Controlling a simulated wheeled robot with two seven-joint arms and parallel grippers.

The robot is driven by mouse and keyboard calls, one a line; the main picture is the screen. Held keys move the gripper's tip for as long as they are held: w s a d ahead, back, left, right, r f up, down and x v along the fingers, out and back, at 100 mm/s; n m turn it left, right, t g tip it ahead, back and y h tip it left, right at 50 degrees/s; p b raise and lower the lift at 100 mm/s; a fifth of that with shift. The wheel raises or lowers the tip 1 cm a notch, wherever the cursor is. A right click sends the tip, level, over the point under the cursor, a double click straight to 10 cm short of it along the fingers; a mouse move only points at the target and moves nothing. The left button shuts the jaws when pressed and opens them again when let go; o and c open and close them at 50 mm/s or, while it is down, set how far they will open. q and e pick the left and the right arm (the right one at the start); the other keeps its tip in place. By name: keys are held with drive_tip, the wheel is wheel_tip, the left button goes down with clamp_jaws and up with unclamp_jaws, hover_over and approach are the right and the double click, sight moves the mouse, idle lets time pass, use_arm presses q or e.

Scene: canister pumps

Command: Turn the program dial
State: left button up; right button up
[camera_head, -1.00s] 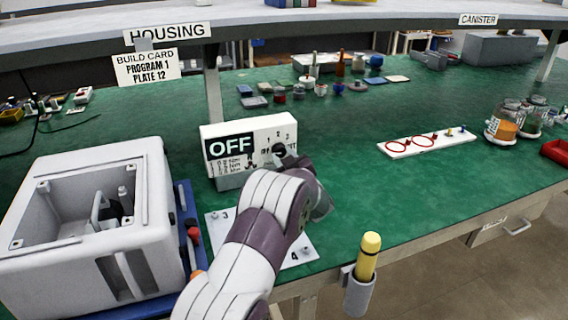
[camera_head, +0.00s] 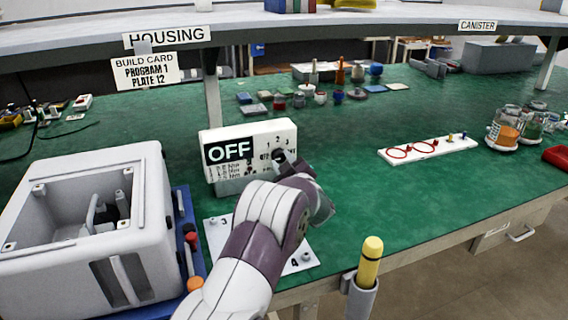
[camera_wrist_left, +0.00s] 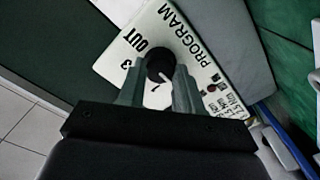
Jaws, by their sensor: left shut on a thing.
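The white control box (camera_head: 291,137) stands on the green bench, with a black display reading OFF. Its black round program dial (camera_head: 279,156) is on the front right, below small printed numbers. My left gripper (camera_wrist_left: 160,76) is shut on the dial (camera_wrist_left: 158,62), one finger on each side, in the left wrist view. There the box face (camera_wrist_left: 120,62) shows the words PROGRAM and OUT and a 3. A pale mark shows on the dial, but I cannot tell which number it points at. In the head view, my arm hides part of the box front. My right gripper is out of view.
The build card (camera_head: 145,71) reads PROGRAM 1, PLATE 12. A large white housing (camera_head: 140,215) stands left on a blue base. A numbered white plate (camera_head: 216,232) lies under my arm. A yellow-handled tool (camera_head: 370,262) sits in a holder at the front edge.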

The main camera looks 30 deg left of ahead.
use_arm(q)
drive_tip(key=o, duration=1)
drive_tip(key=shift+o, duration=0.2)
drive_tip(key=p+v, duration=0.1)
drive_tip(key=v, duration=1.1)
drive_tip(key=shift+s+d, duration=0.2)
drive_tip(key=shift+d, duration=0.1)
